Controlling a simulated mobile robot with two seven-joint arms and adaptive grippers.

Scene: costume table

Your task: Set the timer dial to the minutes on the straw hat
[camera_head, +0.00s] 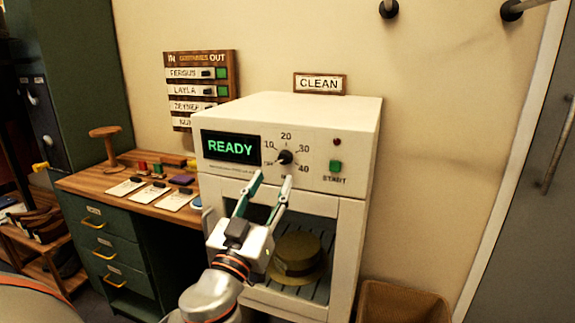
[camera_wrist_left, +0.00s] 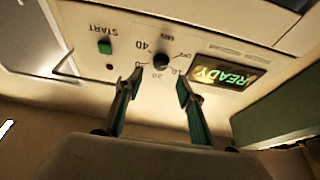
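The timer dial (camera_head: 286,157) is a small black knob on the white cabinet's front panel, ringed by 10, 20, 30 and 40. It also shows in the wrist view (camera_wrist_left: 161,60), where the panel appears upside down. Its pointer direction is too small to tell. The straw hat (camera_head: 298,254) sits on a rack behind the cabinet's window; I cannot read any minutes on it. My left gripper (camera_head: 272,179) is open and empty, its fingertips just below the dial in the head view. In the wrist view the fingers (camera_wrist_left: 159,82) stand apart with the dial between and beyond their tips. My right gripper is not visible.
The display (camera_head: 230,147) reads READY in green. A green START button (camera_head: 336,166) is right of the dial. A CLEAN sign (camera_head: 320,84) stands above the cabinet (camera_head: 310,110). A wooden desk (camera_head: 90,183) with cards is at left, a brown bin (camera_head: 405,300) at lower right.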

